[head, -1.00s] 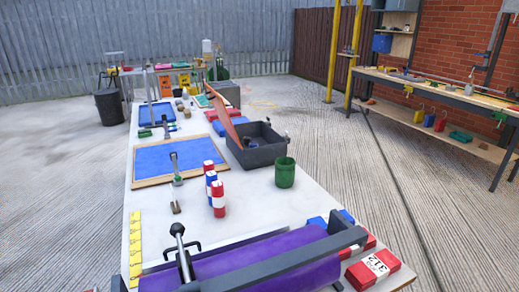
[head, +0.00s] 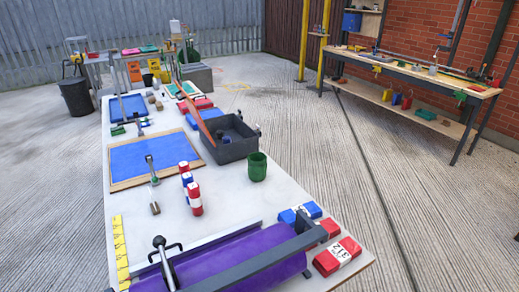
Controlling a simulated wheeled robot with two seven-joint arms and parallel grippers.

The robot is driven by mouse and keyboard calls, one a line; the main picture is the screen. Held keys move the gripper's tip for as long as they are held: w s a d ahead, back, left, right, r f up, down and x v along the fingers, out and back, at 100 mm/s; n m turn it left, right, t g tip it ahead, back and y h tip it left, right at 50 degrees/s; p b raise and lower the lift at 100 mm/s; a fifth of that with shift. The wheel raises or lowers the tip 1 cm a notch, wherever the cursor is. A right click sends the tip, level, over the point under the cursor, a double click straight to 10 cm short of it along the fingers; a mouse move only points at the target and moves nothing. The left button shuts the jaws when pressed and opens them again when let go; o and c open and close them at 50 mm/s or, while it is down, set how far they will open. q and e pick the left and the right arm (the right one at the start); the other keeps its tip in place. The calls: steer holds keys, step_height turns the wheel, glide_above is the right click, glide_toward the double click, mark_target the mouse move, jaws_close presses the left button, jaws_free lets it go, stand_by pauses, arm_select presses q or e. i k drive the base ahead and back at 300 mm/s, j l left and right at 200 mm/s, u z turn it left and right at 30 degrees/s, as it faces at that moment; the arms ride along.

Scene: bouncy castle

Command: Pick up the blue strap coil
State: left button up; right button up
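A blue bundle with a white band (head: 289,215) lies near the right edge of the long white table, behind the end of the purple roll. It could be the blue strap coil, but its shape is too small to tell. Another blue piece (head: 313,209) lies against it on the right. Red bundles with white labels (head: 338,257) lie in front of it, nearer the table's right corner. Neither of my grippers is in view.
The purple roll (head: 225,262) in a dark frame fills the table's near end. A green cup (head: 257,167), a grey bin (head: 230,148), small red, white and blue cylinders (head: 194,199) and a blue framed screen (head: 150,157) stand farther back.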

mark_target(226, 138)
steer(key=i+l+z, duration=0.1)
steer(key=l+z, duration=0.15)
steer(key=l, duration=0.15)
steer(key=i+l+z, duration=0.2)
steer(key=l, duration=0.2)
steer(key=i+l+z, duration=0.1)
steer(key=l+z, duration=0.15)
steer(key=l, duration=0.15)
steer(key=i+l+z, duration=0.35)
steer(key=i+l, duration=0.2)
steer(key=i, duration=0.15)
steer(key=i+l, duration=0.3)
steer(key=i, duration=0.15)
steer(key=i+l+z, duration=0.15)
steer(key=i+l, duration=0.15)
steer(key=i, duration=0.2)
steer(key=i+j+u, duration=0.15)
steer(key=i+u, duration=0.15)
steer(key=u, duration=0.15)
steer(key=i+u, duration=0.3)
steer(key=u, duration=0.15)
steer(key=i+u, duration=0.35)
steer(key=u, duration=0.15)
steer(key=i+l+u, duration=0.25)
steer(key=u, duration=0.2)
